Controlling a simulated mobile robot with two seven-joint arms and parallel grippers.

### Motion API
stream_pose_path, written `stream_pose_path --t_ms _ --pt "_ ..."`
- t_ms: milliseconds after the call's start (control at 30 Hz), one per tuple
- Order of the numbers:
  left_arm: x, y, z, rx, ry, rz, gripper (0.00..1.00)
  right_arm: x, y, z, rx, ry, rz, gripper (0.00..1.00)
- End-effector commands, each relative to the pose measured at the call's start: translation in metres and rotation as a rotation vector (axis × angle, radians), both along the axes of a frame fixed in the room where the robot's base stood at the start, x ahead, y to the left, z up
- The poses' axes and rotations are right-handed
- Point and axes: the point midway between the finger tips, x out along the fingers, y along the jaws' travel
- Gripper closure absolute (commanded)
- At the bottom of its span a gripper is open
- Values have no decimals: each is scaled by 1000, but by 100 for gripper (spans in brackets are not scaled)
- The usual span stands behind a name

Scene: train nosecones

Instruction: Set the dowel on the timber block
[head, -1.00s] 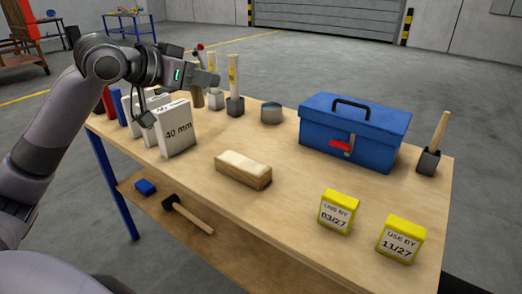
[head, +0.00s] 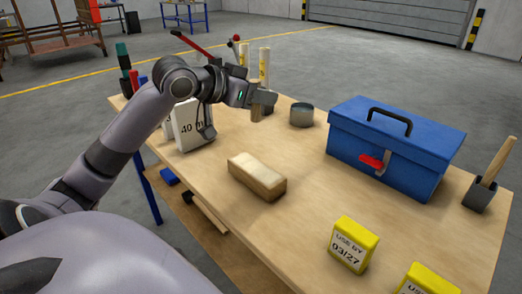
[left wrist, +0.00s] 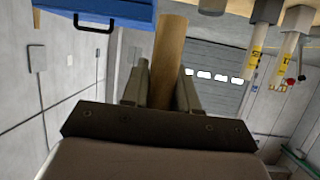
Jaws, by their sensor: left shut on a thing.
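The wooden dowel (head: 256,110) is gripped by my left gripper (head: 262,97). It hangs below the fingers, over the back part of the workbench. In the left wrist view the dowel (left wrist: 168,48) stands between the two fingers (left wrist: 162,88). The fingers hide part of it. The timber block (head: 257,177), a pale wooden brick shape, lies flat near the bench's front edge, with nothing on it. The gripper and dowel are behind the block in the head view, apart from it. My right gripper is not in view.
A grey tin (head: 302,115) stands just right of the dowel. A blue toolbox (head: 390,150) is at the back right. Yellow date blocks (head: 353,245) are at the front right. The bench (head: 300,200) is clear around the block.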

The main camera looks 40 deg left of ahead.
Motion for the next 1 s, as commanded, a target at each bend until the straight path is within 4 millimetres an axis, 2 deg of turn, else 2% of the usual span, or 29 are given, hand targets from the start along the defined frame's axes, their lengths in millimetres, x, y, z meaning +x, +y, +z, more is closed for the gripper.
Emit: stream_pose_path --t_ms 33,100,300,567,800,1000 --pt "-1 -1 -17 -4 6 0 100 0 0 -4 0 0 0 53" --pt "-1 -1 -36 -5 7 -1 100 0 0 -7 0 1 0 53" --pt "-1 0 -75 -2 2 1 100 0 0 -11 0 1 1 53" --pt "0 0 -93 -1 1 0 100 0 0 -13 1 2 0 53" --pt "-1 0 -128 -1 2 1 100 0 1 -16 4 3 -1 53" --pt "0 0 -128 1 0 1 100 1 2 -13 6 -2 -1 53"
